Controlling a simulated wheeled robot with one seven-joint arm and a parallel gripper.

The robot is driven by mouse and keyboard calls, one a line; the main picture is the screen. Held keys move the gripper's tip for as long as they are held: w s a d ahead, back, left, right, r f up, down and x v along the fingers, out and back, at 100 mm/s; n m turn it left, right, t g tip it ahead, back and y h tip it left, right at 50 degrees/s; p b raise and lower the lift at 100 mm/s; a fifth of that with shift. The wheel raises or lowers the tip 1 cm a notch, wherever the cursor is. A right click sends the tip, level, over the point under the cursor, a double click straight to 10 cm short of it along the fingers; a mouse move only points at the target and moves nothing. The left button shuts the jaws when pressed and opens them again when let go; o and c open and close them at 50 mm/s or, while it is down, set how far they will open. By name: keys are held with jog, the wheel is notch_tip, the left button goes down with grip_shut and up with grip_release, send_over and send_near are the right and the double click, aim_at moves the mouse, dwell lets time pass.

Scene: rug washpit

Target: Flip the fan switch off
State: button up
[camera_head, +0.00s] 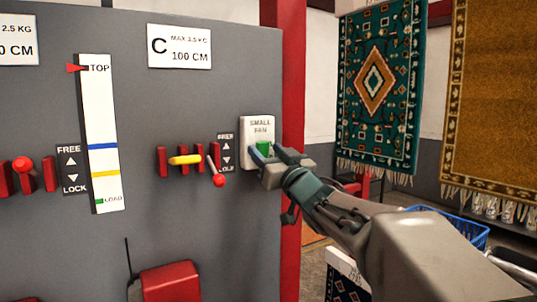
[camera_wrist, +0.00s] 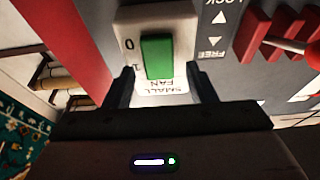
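The fan switch is a green rocker (camera_head: 264,148) on a white plate (camera_head: 258,126) marked "SMALL FAN", on the grey panel near its right edge. In the wrist view the green rocker (camera_wrist: 157,57) appears upside down, with "0" and "1" marked beside it. My gripper (camera_head: 262,156) is at the lower part of the plate. In the wrist view its two fingers (camera_wrist: 160,88) are apart, one on each side of the plate's lettered end, with nothing between them but the plate and switch behind. I cannot tell whether the fingertips touch the plate.
Left of the switch are a lever with a red knob (camera_head: 219,180), a yellow handle (camera_head: 185,160) and red brackets. A red post (camera_head: 292,120) stands at the panel's right edge. Rugs (camera_head: 380,85) hang beyond, above a blue basket (camera_head: 450,226). A red box (camera_head: 168,281) is below.

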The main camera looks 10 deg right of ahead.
jog(key=b+v, duration=0.2)
jog(key=v, duration=1.2)
jog(key=shift+w+r, duration=0.1)
jog(key=s+d+f+m+g+h+p, duration=0.1)
jog(key=d+f+m+g+h, duration=0.2)
jog(key=f, duration=0.6)
jog(key=f+m+g+h+p, duration=0.1)
jog(key=f+m+g+h, duration=0.2)
jog(key=f+g+h, duration=0.4)
jog(key=s+a+f+n+g+y, duration=0.1)
jog(key=s+a+f+g, duration=0.2)
jog(key=s+f, duration=0.4)
jog(key=s+a+f+n+g+y+p, duration=0.1)
jog(key=s+a+f+g+y, duration=0.1)
jog(key=s+f+g, duration=0.3)
jog(key=s+a+f, duration=0.1)
jog(key=s+f, duration=0.1)
jog(key=s, duration=0.1)
jog(key=shift+s+a, duration=0.35)
